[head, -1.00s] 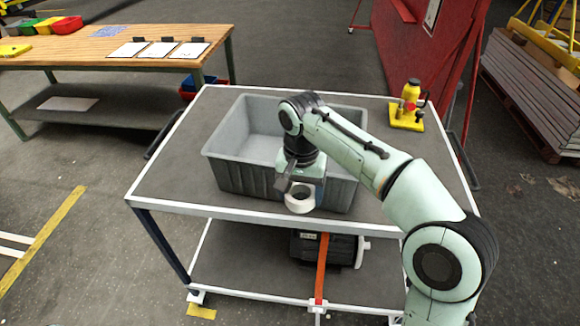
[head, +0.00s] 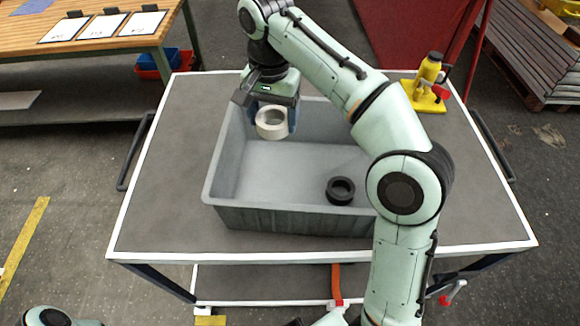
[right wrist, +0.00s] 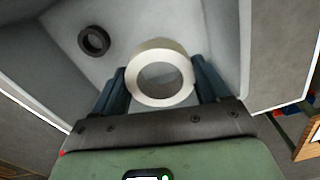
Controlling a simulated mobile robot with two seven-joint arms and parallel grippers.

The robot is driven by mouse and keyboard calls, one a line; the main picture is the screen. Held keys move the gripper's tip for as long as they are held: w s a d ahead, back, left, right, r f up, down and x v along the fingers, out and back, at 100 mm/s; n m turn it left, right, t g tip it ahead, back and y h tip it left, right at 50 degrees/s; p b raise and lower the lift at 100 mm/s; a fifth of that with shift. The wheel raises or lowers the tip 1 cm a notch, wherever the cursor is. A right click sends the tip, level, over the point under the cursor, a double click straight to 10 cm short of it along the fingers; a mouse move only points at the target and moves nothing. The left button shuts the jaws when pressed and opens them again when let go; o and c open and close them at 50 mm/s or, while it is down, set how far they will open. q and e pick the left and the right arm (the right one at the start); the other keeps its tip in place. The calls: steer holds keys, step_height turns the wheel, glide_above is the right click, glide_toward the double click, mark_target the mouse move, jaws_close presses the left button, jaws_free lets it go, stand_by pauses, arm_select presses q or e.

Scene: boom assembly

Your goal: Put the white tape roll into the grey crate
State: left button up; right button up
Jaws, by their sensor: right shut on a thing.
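The white tape roll (head: 272,122) is held between the fingers of my right gripper (head: 274,116), over the far left part of the grey crate (head: 290,218). In the right wrist view the white roll (right wrist: 160,78) sits between the two dark blue fingers (right wrist: 160,88), with the crate floor (right wrist: 120,30) behind it. The roll appears above the floor, not resting on it. My left gripper is not in view; only a bit of an arm part shows at the lower left edge of the head view.
A black tape roll (head: 340,190) lies on the crate floor at the near right; it also shows in the right wrist view (right wrist: 94,40). The crate stands on a grey cart top (head: 170,190). A yellow bottle jack (head: 428,80) stands at the back right. The cart's left side is clear.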

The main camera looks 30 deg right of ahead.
step_height(320, 180, down, 9)
steer(key=s+b, duration=0.1)
steer(key=b, duration=0.4)
glide_above(278, 181)
step_height(278, 181, down, 5)
steer(key=shift+s+f, duration=0.1)
steer(key=shift+f, duration=0.05)
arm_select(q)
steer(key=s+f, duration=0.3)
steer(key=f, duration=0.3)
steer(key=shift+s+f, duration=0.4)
arm_select(e)
steer(key=shift+f, duration=2.55)
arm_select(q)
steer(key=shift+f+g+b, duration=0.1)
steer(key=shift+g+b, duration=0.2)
arm_select(e)
steer(key=shift+f, duration=0.15)
steer(key=o, duration=1.1)
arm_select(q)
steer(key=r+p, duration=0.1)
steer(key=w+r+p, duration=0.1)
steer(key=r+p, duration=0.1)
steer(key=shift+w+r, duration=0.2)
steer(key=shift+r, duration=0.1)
arm_select(e)
step_height(278, 181, up, 12)
steer(key=shift+r, duration=0.15)
